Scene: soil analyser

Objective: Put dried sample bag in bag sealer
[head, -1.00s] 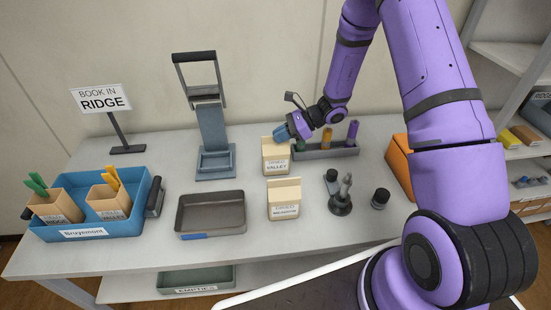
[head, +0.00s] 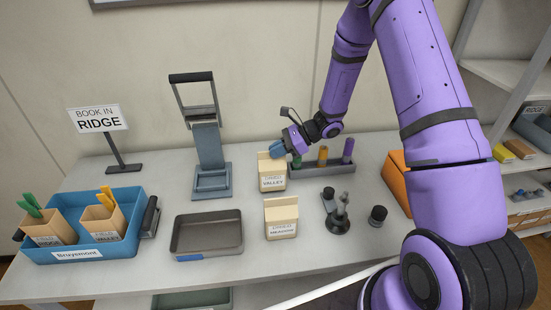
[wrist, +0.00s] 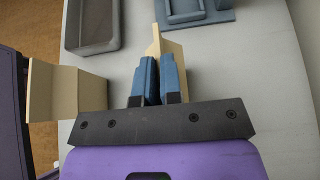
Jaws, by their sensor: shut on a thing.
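A tan paper bag labelled DRIED VALLEY (head: 272,180) stands upright near the back middle of the table. My gripper (head: 278,151) is shut on its top edge from the right. In the wrist view the two blue fingers (wrist: 159,80) pinch the tan bag (wrist: 173,52) between them. I cannot tell whether the bag's base touches the table. The bag sealer (head: 209,160), a blue-grey stand with its dark-handled lever raised, is to the left of the bag. A second tan bag (head: 282,218), its label hard to read, stands in front and also shows in the wrist view (wrist: 80,92).
A grey tray (head: 207,250) lies in front of the sealer. A blue bin (head: 75,250) with two labelled bags is at left, below a BOOK IN RIDGE sign (head: 97,118). A rack of coloured pens (head: 325,168) and small dark tools (head: 338,222) are at right.

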